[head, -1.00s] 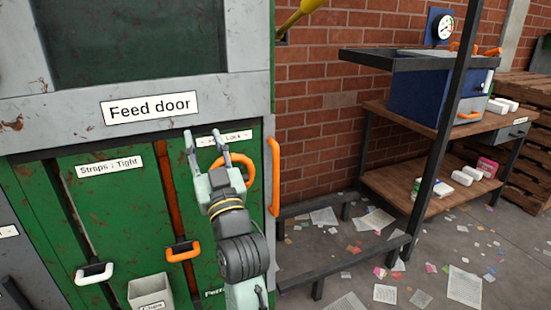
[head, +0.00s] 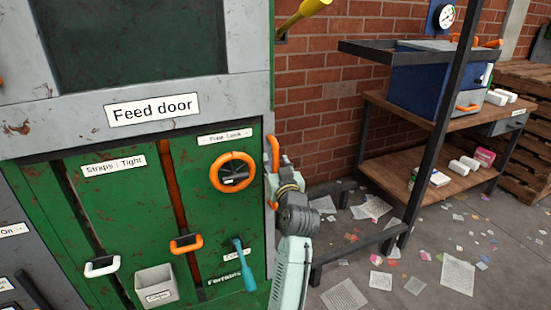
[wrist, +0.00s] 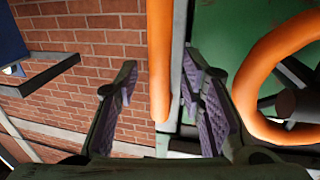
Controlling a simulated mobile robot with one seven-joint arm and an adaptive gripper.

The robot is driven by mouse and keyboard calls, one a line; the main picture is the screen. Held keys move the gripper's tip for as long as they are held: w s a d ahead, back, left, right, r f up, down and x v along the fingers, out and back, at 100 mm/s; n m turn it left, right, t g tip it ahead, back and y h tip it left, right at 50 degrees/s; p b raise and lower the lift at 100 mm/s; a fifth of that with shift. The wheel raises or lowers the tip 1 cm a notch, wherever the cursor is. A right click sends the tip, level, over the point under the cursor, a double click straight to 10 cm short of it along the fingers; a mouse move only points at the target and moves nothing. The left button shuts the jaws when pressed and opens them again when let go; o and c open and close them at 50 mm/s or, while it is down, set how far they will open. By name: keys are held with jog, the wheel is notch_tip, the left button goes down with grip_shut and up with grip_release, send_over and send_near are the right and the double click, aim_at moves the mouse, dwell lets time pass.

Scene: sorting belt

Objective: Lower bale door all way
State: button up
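The green bale door (head: 140,215) of the machine stands upright under a grey beam labelled "Feed door". A vertical orange handle (head: 274,150) is on the panel's right edge. My gripper (head: 272,168) is at this handle, partly overlapping it in the head view. In the wrist view my gripper (wrist: 162,95) is open, with the orange handle (wrist: 160,50) showing between its two fingers; I see no grip on it. An orange ring wheel (head: 233,155) with a dark hub is just left of the gripper, under a small label that seems to read "Lock".
A teal lever (head: 240,258), a small grey bin (head: 153,284), an orange pull (head: 186,247) and a white pull (head: 101,268) are on the front. A dark metal frame (head: 420,150) and a wooden bench (head: 410,165) stand to the right. Papers litter the floor.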

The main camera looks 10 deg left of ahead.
jog(key=shift+x, duration=0.75)
jog(key=shift+c, duration=0.3)
grip_shut()
